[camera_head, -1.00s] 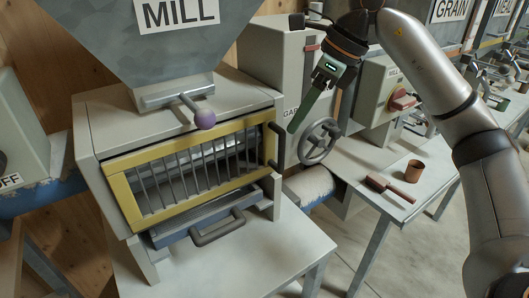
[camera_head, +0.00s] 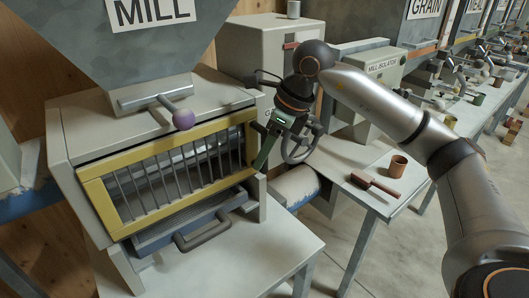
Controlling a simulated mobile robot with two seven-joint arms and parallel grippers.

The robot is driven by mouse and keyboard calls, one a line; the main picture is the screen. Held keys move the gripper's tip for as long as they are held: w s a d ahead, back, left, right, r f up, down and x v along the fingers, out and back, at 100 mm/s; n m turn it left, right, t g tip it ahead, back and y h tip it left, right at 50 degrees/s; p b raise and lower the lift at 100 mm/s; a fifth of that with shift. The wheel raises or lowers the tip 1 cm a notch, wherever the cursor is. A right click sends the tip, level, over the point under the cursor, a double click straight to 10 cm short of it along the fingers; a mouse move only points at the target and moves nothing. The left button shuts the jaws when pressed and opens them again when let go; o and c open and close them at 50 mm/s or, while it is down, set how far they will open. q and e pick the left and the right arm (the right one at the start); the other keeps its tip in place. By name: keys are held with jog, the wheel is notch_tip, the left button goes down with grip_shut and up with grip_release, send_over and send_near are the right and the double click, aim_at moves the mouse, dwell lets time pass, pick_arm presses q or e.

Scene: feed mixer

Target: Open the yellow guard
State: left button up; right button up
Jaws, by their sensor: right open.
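The yellow guard (camera_head: 150,149) is a rectangular frame with vertical grey bars on the front of the mill, and it looks shut. Its dark handle is on its right side and is mostly hidden behind my right gripper. My right gripper (camera_head: 262,158) is open, with its green fingers pointing down beside the guard's right edge, close to the handle. I cannot tell whether the fingers touch it or lie around it. My left gripper is not in view.
A purple-knobbed lever (camera_head: 183,119) sticks out above the guard, and a drawer handle (camera_head: 203,229) below it. A handwheel (camera_head: 297,149) is just right of my gripper. A brush (camera_head: 373,184) and a brown cup (camera_head: 398,166) lie on the right table.

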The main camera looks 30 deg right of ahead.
jog(key=shift+f, duration=0.1)
grip_shut()
dwell(0.4)
dwell(1.0)
